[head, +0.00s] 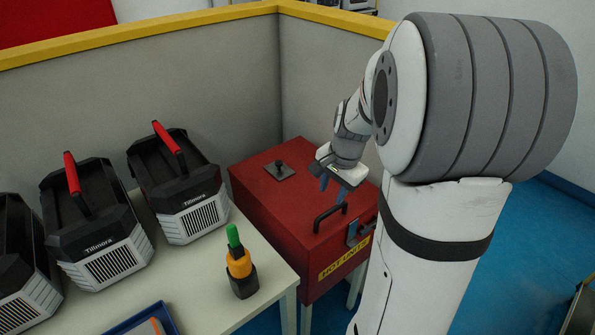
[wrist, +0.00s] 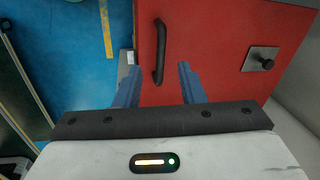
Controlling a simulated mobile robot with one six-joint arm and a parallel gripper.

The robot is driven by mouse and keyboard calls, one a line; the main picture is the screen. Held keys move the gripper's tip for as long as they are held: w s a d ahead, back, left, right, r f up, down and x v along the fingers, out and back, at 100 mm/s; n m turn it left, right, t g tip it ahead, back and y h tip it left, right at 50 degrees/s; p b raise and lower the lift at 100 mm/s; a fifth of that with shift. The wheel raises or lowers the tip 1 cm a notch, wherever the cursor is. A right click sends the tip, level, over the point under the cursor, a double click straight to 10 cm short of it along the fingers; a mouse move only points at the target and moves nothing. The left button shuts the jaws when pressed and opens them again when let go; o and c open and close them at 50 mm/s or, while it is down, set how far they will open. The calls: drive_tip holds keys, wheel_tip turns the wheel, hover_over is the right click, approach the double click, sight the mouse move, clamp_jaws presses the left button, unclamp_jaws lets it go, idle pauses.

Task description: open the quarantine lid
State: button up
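The quarantine box is a red chest with a flat red lid (head: 272,195), right of the table in the head view. The lid lies shut. A black bar handle (head: 330,217) stands near its front edge, and the handle also shows in the wrist view (wrist: 159,50). A yellow label (head: 343,260) and a metal latch (head: 358,233) are on the front face. My gripper (head: 335,190) is above the lid, close to the handle. In the wrist view its blue fingers (wrist: 158,82) are spread apart, with the handle ahead between them, apparently not gripped.
A square plate with a black knob (head: 280,171) sits on the lid, toward its back. Several black and white units with handles (head: 178,185) stand on the pale table (head: 262,285). An orange and green beacon (head: 239,265) stands near the table's edge. Grey walls close the back.

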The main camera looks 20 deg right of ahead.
sight(330, 211)
drive_tip(key=shift+m, duration=0.8)
drive_tip(key=w+f, duration=0.1)
drive_tip(key=f, duration=0.2)
drive_tip(key=w+d+f, duration=0.1)
drive_tip(key=f, duration=0.2)
drive_tip(key=d+f+b, duration=0.1)
drive_tip(key=f, duration=0.2)
drive_tip(key=shift+w+f, duration=0.35)
drive_tip(key=shift+w, duration=0.05)
clamp_jaws()
drive_tip(key=shift+a, duration=0.15)
